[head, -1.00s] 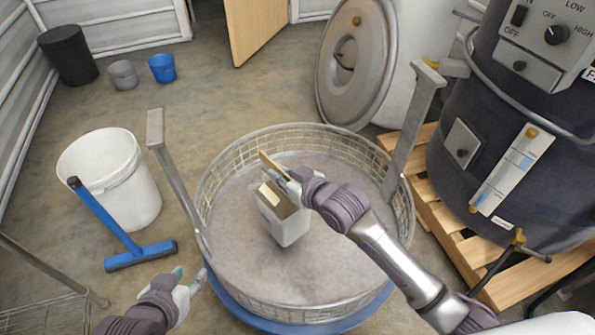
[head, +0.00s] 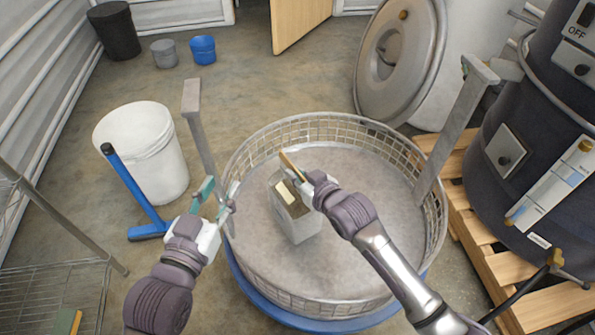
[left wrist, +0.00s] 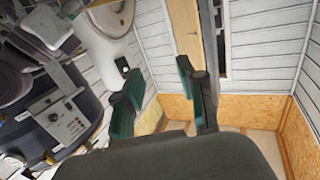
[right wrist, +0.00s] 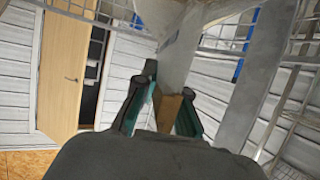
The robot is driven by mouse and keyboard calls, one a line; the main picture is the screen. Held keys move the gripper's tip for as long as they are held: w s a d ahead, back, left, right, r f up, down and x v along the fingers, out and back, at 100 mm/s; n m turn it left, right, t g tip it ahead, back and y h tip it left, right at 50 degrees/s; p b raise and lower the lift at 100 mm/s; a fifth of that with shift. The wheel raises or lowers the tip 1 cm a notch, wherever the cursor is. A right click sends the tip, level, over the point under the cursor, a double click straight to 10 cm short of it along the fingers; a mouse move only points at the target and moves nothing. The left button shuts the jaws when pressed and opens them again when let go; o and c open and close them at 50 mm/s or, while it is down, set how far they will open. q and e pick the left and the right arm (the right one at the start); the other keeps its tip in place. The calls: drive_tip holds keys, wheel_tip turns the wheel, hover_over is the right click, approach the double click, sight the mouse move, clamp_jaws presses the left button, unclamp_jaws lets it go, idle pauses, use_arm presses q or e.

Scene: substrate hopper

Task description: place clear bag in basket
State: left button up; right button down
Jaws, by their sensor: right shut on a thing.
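The clear bag (head: 297,217), with brownish contents and a pale label, is upright inside the round wire basket (head: 432,240), near its middle. I cannot tell whether its bottom touches the basket floor. My right gripper (head: 300,180) is shut on the top of the bag; in the right wrist view a brown piece (right wrist: 168,108) shows between the fingers. My left gripper (head: 217,197) is open and empty at the basket's left rim, close to the left upright bar (head: 198,130). In the left wrist view its fingers (left wrist: 160,92) stand apart.
A white bucket (head: 160,165) and a blue squeegee (head: 130,190) stand left of the basket. A wire shelf (head: 45,285) is at the lower left. A dark drum (head: 480,160) on a wooden pallet (head: 480,240) stands right. A large lid (head: 395,65) leans behind.

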use_arm(q)
drive_tip(key=shift+r, duration=0.3)
use_arm(e)
drive_tip(key=shift+w+a+r, duration=0.1)
drive_tip(key=shift+r, duration=0.1)
drive_tip(key=shift+f, duration=0.1)
drive_tip(key=c, duration=1.5)
unclamp_jaws()
drive_tip(key=shift+f, duration=0.3)
drive_tip(key=shift+c, duration=0.2)
drive_tip(key=o, duration=0.3)
use_arm(q)
drive_tip(key=shift+d, duration=0.1)
use_arm(e)
drive_tip(key=shift+r, duration=0.1)
